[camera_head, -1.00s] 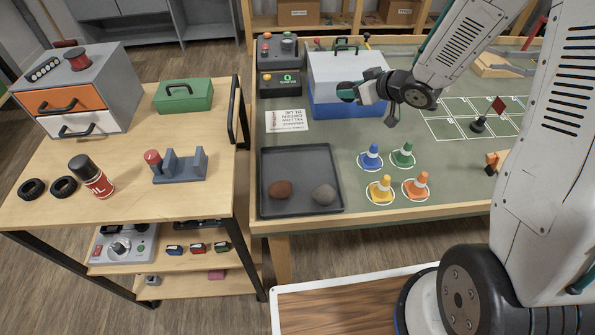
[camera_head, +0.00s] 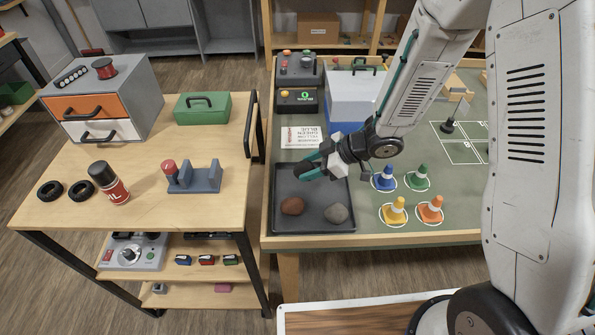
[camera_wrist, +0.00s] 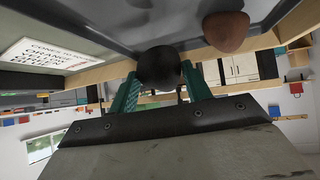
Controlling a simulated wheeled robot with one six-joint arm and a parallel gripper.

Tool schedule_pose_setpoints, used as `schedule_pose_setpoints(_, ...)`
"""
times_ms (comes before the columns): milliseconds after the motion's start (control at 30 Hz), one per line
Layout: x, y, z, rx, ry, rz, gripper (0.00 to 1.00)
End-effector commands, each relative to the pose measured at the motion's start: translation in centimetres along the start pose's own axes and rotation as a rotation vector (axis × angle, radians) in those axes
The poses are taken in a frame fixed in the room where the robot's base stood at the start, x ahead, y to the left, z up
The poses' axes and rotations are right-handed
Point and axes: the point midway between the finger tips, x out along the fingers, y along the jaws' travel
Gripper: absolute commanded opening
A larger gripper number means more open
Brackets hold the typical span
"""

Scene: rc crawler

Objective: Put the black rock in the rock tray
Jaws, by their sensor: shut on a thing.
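The black rock (camera_wrist: 158,66) is held between the green fingers of my gripper (camera_wrist: 158,82) in the wrist view. In the head view my gripper (camera_head: 312,166) is over the back edge of the dark grey rock tray (camera_head: 312,224), and the black rock (camera_head: 304,170) shows as a dark lump at its tips. A reddish-brown rock (camera_head: 292,206) and a grey rock (camera_head: 337,213) lie in the front part of the tray. The brown rock (camera_wrist: 226,31) also shows in the wrist view. My gripper hides part of the tray's back side.
Blue, green, yellow and orange cones (camera_head: 397,213) stand right of the tray. A printed card (camera_head: 302,137) lies behind it, near a blue-and-white box (camera_head: 352,100). A separate wooden cart (camera_head: 215,212) with a drawer unit stands to the left.

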Motion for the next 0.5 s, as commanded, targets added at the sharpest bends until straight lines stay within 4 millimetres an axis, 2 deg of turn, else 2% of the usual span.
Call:
schedule_pose_setpoints(100,1.6,0.5,-1.1,-0.001,0.001,-0.001,0.19)
schedule_pose_setpoints(400,3.5,1.2,-2.4,-0.001,0.001,0.000,0.19)
schedule_pose_setpoints(500,4.6,1.0,-0.7,0.006,-0.001,-0.001,0.19)
